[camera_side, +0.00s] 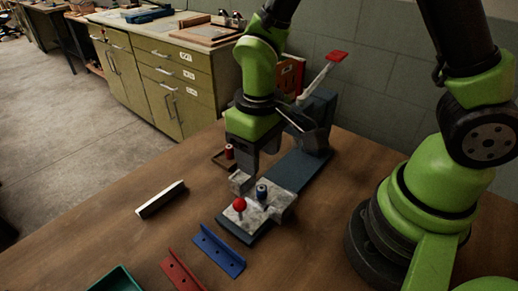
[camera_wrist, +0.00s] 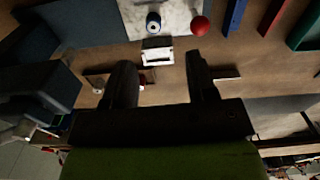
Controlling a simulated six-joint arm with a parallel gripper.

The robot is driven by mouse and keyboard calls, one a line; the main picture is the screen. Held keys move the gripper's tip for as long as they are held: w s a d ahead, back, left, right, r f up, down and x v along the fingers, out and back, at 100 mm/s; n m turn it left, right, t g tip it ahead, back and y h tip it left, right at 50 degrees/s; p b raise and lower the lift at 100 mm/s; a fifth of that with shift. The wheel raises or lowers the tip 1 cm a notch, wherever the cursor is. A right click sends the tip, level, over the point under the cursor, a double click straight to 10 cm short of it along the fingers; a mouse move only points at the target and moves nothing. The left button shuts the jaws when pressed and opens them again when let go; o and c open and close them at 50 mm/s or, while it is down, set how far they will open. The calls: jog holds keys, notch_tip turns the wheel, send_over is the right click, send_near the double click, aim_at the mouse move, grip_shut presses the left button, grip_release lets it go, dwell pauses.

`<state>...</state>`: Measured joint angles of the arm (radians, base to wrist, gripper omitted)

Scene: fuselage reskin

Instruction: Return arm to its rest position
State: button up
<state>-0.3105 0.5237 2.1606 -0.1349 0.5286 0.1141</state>
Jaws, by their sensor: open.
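My green arm bends down over the table, with my gripper (camera_side: 254,165) low above the back of the grey fixture block (camera_side: 283,206). In the wrist view my gripper (camera_wrist: 163,68) shows two dark fingers apart, with nothing clearly held between them. A small pale block (camera_wrist: 156,53) lies just beyond the fingertips; whether they touch it cannot be told. The fixture carries a red ball knob (camera_side: 240,204) and a blue cylinder (camera_side: 262,190), both close to my gripper in the side view.
A dark press with a red-tipped lever (camera_side: 337,56) stands behind. A red cylinder (camera_side: 229,152) is beside my gripper. A blue angle strip (camera_side: 218,252), a red strip (camera_side: 182,272), a green tray (camera_side: 118,281) and a black-and-white bar (camera_side: 160,200) lie in front and left.

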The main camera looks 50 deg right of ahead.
jog(key=shift+r, duration=0.15)
jog(key=s+d+r+m+t+y, duration=0.1)
jog(key=s+d+r+m+t, duration=0.1)
jog(key=s+r, duration=0.3)
jog(key=s+d+r+m+t+y, duration=0.1)
jog(key=s+r+t, duration=0.4)
jog(key=r, duration=0.8)
jog(key=shift+s+d+r+m, duration=0.2)
jog(key=shift+s+d+m, duration=0.1)
jog(key=shift+d+m, duration=0.75)
